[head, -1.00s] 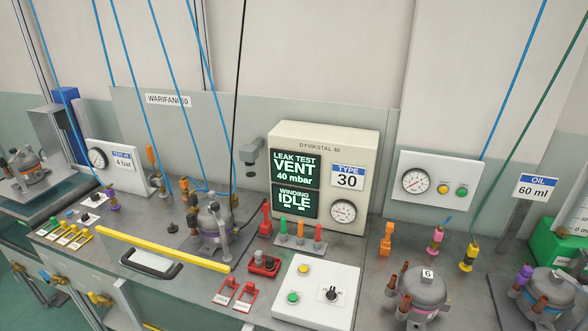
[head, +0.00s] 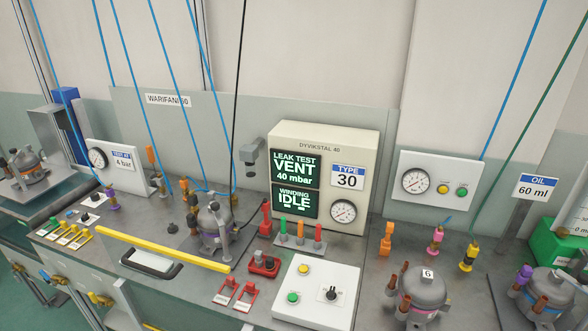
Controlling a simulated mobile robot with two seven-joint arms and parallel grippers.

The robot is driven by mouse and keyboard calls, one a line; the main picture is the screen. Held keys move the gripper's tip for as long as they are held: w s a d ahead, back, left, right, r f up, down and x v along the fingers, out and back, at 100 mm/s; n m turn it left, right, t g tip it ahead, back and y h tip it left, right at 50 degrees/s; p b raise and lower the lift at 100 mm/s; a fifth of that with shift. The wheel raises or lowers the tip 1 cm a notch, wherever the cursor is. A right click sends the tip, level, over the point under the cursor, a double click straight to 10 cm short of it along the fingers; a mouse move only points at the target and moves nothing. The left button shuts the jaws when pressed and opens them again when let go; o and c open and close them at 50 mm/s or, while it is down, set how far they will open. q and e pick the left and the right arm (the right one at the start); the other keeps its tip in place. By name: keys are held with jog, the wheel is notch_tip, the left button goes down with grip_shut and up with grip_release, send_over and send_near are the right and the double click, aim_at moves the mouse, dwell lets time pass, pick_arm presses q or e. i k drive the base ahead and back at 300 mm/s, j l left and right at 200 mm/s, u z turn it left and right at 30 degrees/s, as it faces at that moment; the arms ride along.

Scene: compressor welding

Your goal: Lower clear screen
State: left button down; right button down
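A long yellow bar (head: 162,249) runs slantwise along the front of the bench, left of centre. A dark handle with a pale grip (head: 151,264) sits just below it; they look like parts of the clear screen. The transparent sheet itself is hard to make out, so I cannot tell its full extent. A grey compressor (head: 215,222) with hoses stands behind the right end of the bar. Neither of my grippers is in view.
A cream test unit (head: 325,142) reads "VENT 40 mbar" and "IDLE". A white button box (head: 316,291) and red clamps (head: 236,294) lie right of the bar. Blue hoses hang from above. A compressor marked 6 (head: 423,294) stands at the right.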

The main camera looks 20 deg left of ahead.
aim_at(205, 263)
jog(key=u, duration=1.35)
